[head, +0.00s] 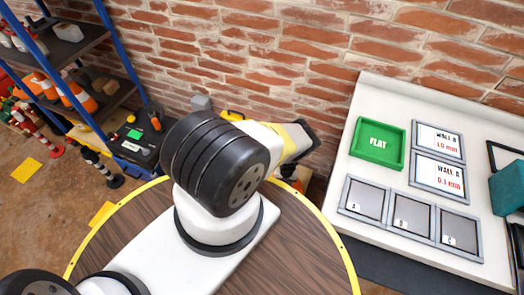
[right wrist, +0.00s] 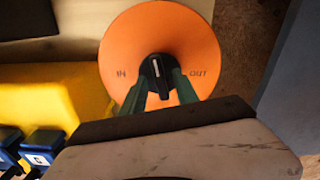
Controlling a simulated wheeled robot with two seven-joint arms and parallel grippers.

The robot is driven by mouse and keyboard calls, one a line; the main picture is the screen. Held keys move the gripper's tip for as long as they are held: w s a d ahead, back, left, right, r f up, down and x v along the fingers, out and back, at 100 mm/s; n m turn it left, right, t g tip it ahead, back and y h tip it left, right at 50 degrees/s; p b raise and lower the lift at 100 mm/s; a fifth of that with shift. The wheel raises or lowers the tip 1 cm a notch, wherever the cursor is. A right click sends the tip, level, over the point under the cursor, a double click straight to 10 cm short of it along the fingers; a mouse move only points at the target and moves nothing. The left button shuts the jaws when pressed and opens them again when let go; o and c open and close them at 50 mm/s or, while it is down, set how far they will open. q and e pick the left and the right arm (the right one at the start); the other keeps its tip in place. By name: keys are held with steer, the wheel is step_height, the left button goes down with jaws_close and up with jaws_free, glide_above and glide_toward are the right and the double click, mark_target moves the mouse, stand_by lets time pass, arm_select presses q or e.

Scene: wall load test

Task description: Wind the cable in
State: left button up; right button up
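An orange disc (right wrist: 190,35) marked IN on its left and OUT on its right fills the upper middle of the right wrist view. A black knob (right wrist: 157,66) with a white mark sits at its centre, the mark pointing nearly straight up in the picture. My right gripper (right wrist: 159,80) has its two dark green fingers on either side of the knob and appears shut on it. No cable can be made out. In the head view one of my arms crosses the middle and hides much of the wall's foot. My left gripper does not show.
A white bench (head: 355,150) on the right carries a green FLAT tray (head: 378,163), white labelled plates and several grey framed squares. A blue-post shelf (head: 115,50) stands at the left against the brick wall (head: 200,50). A yellow surface (right wrist: 60,90) lies left of the disc.

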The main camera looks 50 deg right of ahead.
jaws_close()
steer(key=shift+n, duration=0.3)
steer(key=n, duration=0.3)
steer(key=shift+n, duration=0.4)
steer(key=n, duration=0.3)
steer(key=shift+n, duration=0.3)
steer(key=n, duration=0.3)
steer(key=shift+n, duration=2.1)
